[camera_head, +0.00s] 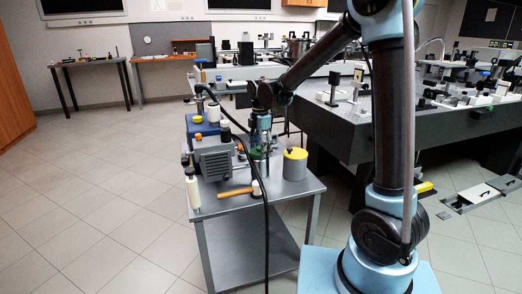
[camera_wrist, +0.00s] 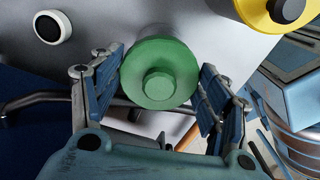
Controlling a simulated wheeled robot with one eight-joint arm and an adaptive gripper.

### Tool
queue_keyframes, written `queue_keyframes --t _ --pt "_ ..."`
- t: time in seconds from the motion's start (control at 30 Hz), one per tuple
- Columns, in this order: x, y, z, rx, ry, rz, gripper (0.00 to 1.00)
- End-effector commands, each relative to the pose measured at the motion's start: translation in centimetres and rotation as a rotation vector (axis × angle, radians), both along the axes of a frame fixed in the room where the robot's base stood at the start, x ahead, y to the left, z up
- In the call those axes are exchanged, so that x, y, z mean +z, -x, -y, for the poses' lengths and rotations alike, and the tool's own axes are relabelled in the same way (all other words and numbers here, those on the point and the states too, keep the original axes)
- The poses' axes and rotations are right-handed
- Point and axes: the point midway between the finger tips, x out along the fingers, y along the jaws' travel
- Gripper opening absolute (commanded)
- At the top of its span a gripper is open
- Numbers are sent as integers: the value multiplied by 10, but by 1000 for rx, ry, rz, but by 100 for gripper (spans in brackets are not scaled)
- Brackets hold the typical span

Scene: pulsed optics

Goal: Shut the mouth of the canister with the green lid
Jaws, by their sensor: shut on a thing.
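The green lid (camera_wrist: 158,75), round with a raised knob, sits between the two fingers of my gripper (camera_wrist: 158,92) in the wrist view. The fingers are closed in on its sides. A grey-green cylinder (camera_wrist: 168,31), apparently the canister, shows directly behind the lid. I cannot tell whether the lid touches it or is seated on its mouth. In the head view my gripper (camera_head: 260,138) points down over the small cart, and the green lid (camera_head: 257,154) shows in part below it. The canister's mouth is hidden.
A grey canister with a yellow lid (camera_head: 295,155) stands close by on the cart (camera_head: 303,188). A grey boxy device (camera_head: 213,158), a white bottle (camera_head: 193,190) and a wooden-handled tool (camera_head: 236,191) crowd the left side. A dark optical table (camera_head: 350,128) stands to the right.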

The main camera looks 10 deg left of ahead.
Motion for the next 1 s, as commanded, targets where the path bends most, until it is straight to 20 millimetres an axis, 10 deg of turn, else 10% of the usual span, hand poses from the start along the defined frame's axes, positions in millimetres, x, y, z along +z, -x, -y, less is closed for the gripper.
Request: queue_keyframes --t 1.0 --pt "1 -1 -1 -506 0 5 13"
